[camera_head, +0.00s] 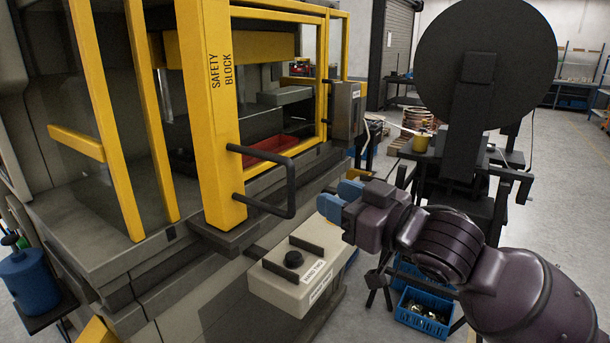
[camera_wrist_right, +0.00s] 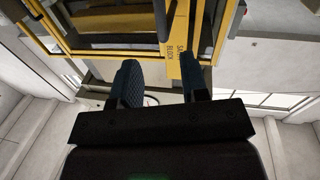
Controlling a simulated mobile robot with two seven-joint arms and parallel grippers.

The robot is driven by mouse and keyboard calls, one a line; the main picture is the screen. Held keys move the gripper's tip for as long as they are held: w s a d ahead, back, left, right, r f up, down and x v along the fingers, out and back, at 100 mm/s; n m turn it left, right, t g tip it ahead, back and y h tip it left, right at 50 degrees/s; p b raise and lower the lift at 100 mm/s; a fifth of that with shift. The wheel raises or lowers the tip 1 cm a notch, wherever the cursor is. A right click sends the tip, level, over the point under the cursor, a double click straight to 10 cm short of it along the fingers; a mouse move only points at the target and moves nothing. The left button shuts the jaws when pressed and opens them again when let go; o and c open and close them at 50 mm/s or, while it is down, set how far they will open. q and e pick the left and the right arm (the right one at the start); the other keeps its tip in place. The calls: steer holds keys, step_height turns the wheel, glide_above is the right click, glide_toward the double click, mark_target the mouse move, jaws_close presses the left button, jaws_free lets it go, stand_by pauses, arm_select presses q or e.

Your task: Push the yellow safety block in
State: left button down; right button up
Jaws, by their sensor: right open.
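The yellow safety block (camera_head: 209,110) is a tall upright post with "SAFETY BLOCK" in black letters, standing at the front of the press. A black U-shaped handle (camera_head: 292,190) sticks out from its lower right side. My right gripper (camera_head: 338,199) has blue fingertips and is open and empty. In the head view it appears right of the handle and apart from it, above the grey control box. In the right wrist view my two dark blue fingers (camera_wrist_right: 160,82) are spread, with the yellow block (camera_wrist_right: 188,62) beyond them. My left gripper is not in view.
A grey control box (camera_head: 287,291) with a black button and two guards juts out below the handle. A large black disc on a stand (camera_head: 485,60) rises at right. Blue crates (camera_head: 424,310) sit on the floor below my right arm. A blue container (camera_head: 28,280) is at far left.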

mark_target(294, 181)
steer(key=shift+m, duration=0.5)
steer(key=x, duration=0.5)
steer(key=p+x, duration=0.1)
steer(key=x, duration=0.4)
steer(key=shift+w+a+f, duration=0.2)
steer(key=shift+a, duration=0.15)
jaws_close()
